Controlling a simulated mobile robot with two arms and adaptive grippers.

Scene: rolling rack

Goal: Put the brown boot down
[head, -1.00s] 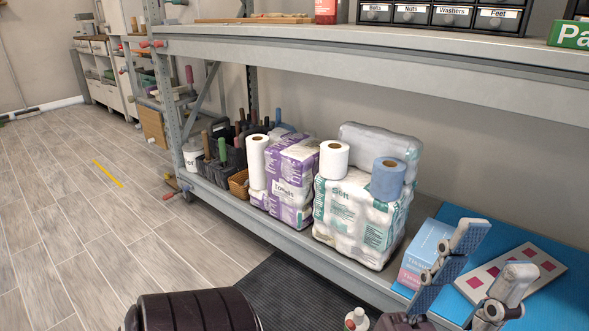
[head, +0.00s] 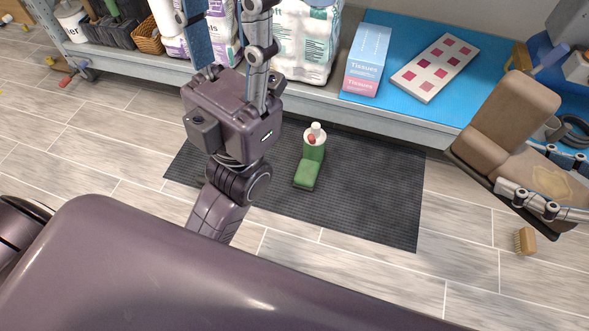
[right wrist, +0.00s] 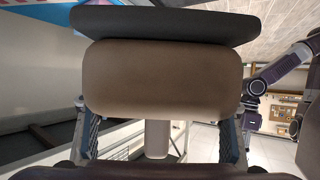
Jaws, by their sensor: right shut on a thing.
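The brown boot (head: 518,106) is at the right of the head view, tilted, with a dark sole on its lower left side. My right gripper (head: 516,168) is shut on it, with one finger on each side of it. In the right wrist view the boot (right wrist: 163,85) fills the middle between the fingers, its dark sole (right wrist: 160,24) at the top. It appears held up, but I cannot tell its height. My left gripper (head: 228,22) is open and empty, its fingers spread and pointing toward the shelf.
A brush (head: 525,241) lies right of the mat. The low shelf holds a blue mat (head: 395,35), a tissue box (head: 367,60) and a white card (head: 434,68).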

